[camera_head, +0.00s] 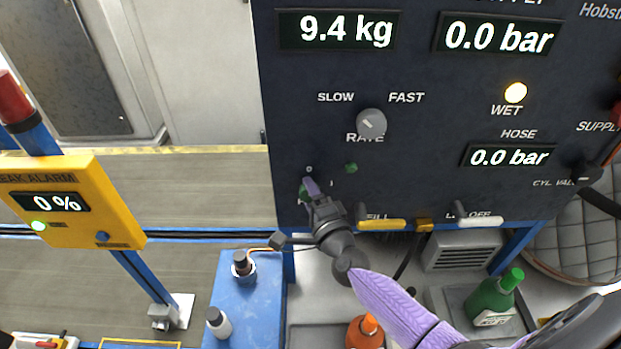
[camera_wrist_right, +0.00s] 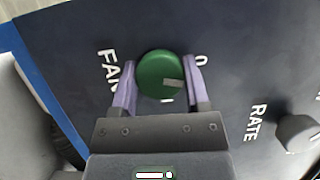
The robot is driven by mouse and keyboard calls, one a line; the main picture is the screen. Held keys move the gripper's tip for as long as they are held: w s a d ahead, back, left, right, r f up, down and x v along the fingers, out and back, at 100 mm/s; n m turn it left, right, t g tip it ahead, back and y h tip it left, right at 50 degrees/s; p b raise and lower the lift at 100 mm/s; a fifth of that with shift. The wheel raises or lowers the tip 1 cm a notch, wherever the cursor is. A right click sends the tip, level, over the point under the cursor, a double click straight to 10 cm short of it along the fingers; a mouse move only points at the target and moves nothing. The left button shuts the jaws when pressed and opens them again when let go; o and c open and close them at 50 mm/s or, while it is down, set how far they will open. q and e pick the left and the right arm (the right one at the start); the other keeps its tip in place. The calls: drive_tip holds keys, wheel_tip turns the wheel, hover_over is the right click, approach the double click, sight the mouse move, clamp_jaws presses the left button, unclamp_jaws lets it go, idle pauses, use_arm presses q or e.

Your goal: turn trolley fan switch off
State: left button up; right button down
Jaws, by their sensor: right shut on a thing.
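The fan switch is a round green knob (camera_wrist_right: 162,76) with a pale pointer mark, set on the dark panel (camera_wrist_right: 230,60). The word FAN stands on one side of it in the right wrist view, with a 0 and a 1 mark close by. My right gripper (camera_wrist_right: 160,82) has its two purple fingers on either side of the knob and is shut on it. In the head view my right gripper (camera_head: 310,190) reaches the lower left of the panel and hides most of the knob. My left gripper is not in view.
The grey RATE knob (camera_head: 371,123) sits above and to the right. Yellow (camera_head: 382,225) and white (camera_head: 480,221) levers line the panel's lower edge. A yellow leak alarm box (camera_head: 70,200) stands at left. Bottles stand below, including a green one (camera_head: 495,295).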

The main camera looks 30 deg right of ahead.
drive_tip(key=c, duration=1.3)
unclamp_jaws()
drive_tip(key=shift+r+n+g+p, duration=0.2)
drive_tip(key=shift+n+g+p, duration=0.2)
drive_tip(key=shift+n+p, duration=0.65)
drive_tip(key=shift+c, duration=0.2)
drive_tip(key=shift+f+n+g+p, duration=0.25)
drive_tip(key=shift+n+p, duration=0.2)
drive_tip(key=shift+p, duration=0.45)
drive_tip(key=o, duration=1.3)
drive_tip(key=s, duration=0.6)
drive_tip(key=s+r, duration=0.1)
drive_tip(key=s, duration=0.2)
drive_tip(key=shift+s+a+p, duration=0.4)
